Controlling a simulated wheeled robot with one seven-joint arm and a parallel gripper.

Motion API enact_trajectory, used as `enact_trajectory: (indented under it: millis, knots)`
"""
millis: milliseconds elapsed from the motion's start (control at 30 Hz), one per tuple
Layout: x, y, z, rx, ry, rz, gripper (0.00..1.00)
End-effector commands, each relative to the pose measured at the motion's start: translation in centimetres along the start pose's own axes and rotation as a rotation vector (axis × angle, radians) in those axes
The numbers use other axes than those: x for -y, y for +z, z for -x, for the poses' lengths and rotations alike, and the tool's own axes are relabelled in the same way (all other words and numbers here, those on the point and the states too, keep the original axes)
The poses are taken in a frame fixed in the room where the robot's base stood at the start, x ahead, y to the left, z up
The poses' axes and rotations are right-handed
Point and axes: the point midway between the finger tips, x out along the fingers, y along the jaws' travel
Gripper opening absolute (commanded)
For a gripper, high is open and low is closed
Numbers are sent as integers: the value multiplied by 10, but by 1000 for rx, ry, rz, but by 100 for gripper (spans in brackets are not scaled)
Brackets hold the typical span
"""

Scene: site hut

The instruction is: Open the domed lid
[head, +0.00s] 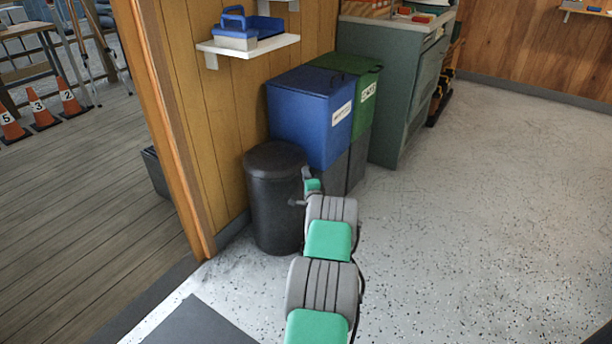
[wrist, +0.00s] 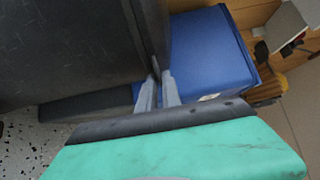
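A round black bin (head: 272,215) stands against the wooden wall in the head view. Its black domed lid (head: 275,158) sits down on top. In the wrist view the dark bin (wrist: 60,45) fills the upper left, and the lid (wrist: 152,25) shows as a dark band beside it. My gripper (head: 297,196) is at the bin's right side, just below the lid. In the wrist view its two grey fingers (wrist: 158,80) are close together, with the lid's dark edge between their tips. The exact contact is small and partly hidden.
A blue box-shaped bin (head: 311,110) and a green one (head: 355,85) stand close behind the black bin. A white shelf (head: 252,45) with a blue caddy hangs above. A door frame (head: 180,130) is at the left. The speckled floor (head: 470,210) at the right is clear.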

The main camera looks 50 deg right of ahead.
Motion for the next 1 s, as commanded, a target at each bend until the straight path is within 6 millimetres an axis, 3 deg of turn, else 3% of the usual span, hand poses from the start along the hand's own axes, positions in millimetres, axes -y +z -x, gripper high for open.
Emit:
enact_trajectory:
  millis: [100, 1000]
  knots:
    - [0, 0, 0, 0, 0, 0, 0]
    - [0, 0, 0, 1, 1, 0, 0]
